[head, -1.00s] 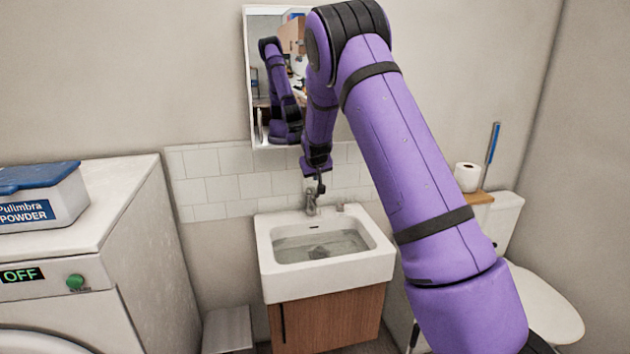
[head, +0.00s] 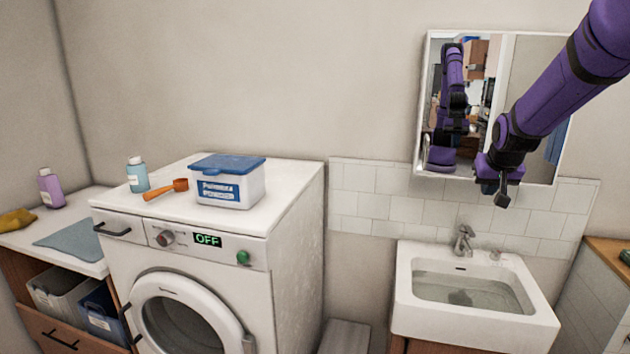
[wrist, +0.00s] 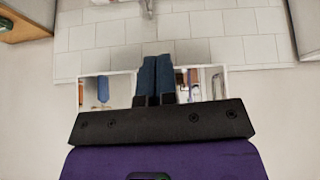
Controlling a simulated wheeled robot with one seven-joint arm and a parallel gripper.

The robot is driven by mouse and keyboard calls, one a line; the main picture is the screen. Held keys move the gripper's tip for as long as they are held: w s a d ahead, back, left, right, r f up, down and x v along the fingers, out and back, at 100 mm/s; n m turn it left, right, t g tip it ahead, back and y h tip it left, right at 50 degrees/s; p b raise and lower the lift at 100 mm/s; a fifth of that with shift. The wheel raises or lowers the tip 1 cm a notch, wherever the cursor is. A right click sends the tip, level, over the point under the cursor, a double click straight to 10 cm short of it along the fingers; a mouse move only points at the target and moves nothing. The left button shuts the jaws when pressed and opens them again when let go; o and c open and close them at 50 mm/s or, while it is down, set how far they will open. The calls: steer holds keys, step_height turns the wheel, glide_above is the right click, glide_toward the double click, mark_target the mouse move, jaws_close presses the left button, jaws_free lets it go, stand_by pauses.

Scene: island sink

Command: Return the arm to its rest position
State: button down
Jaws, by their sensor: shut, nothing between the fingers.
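My purple arm reaches in from the upper right of the head view. My gripper (head: 502,199) points down in front of the lower edge of the mirror cabinet (head: 423,110), above and behind the sink (head: 403,290). In the wrist view my gripper (wrist: 156,58) shows its two dark fingers side by side and touching, with nothing held. The mirror (wrist: 122,88) and the white wall tiles (wrist: 95,35) lie beyond the fingers there.
A washing machine (head: 292,255) reading OFF stands left of the sink. On it are a blue-lidded powder box (head: 228,190), an orange scoop (head: 165,190) and a light-blue bottle (head: 137,174). The faucet (head: 463,240) rises behind the basin. The wall above the washing machine is clear.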

steer(key=s+a+r+y, duration=0.1)
steer(key=s+a+r, duration=0.15)
steer(key=s, duration=0.35)
steer(key=s+a+r, duration=0.2)
steer(key=s+r, duration=0.2)
steer(key=s, duration=0.1)
steer(key=s+a+n, duration=0.1)
steer(key=s+a, duration=0.2)
steer(key=s, duration=1)
steer(key=s+a+r+n+g, duration=0.1)
steer(key=s+a, duration=0.3)
steer(key=s, duration=1)
steer(key=shift+s+a+y, duration=0.25)
steer(key=shift+s+y, duration=0.05)
steer(key=shift+y, duration=0.1)
